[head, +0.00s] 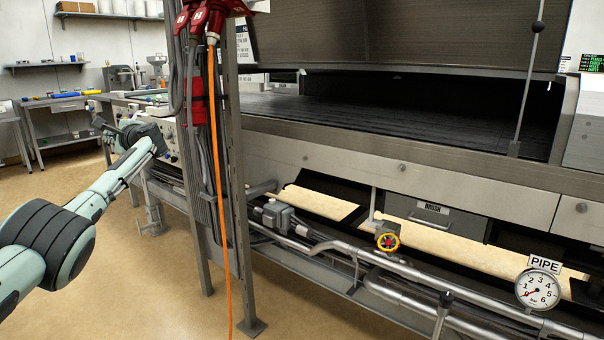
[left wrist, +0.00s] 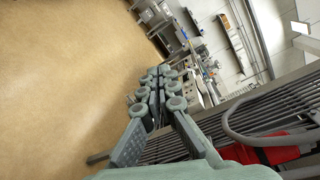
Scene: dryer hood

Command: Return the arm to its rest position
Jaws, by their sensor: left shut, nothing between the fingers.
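My left gripper (head: 103,124) is at the end of my pale green arm, which comes in from the left in the head view. It is beside the left end of the long steel machine (head: 370,160), in front of the worktop there. In the left wrist view, the fingers of my left gripper (left wrist: 160,78) are together, with nothing between them. I cannot tell whether the gripper touches anything. My right gripper is in neither view.
A steel post (head: 230,170) with red plugs (head: 207,18) and an orange cable (head: 221,200) stands right of my gripper. Pipes with a yellow-red valve (head: 388,241) and a gauge (head: 538,289) run low along the machine. The floor (head: 130,270) is clear.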

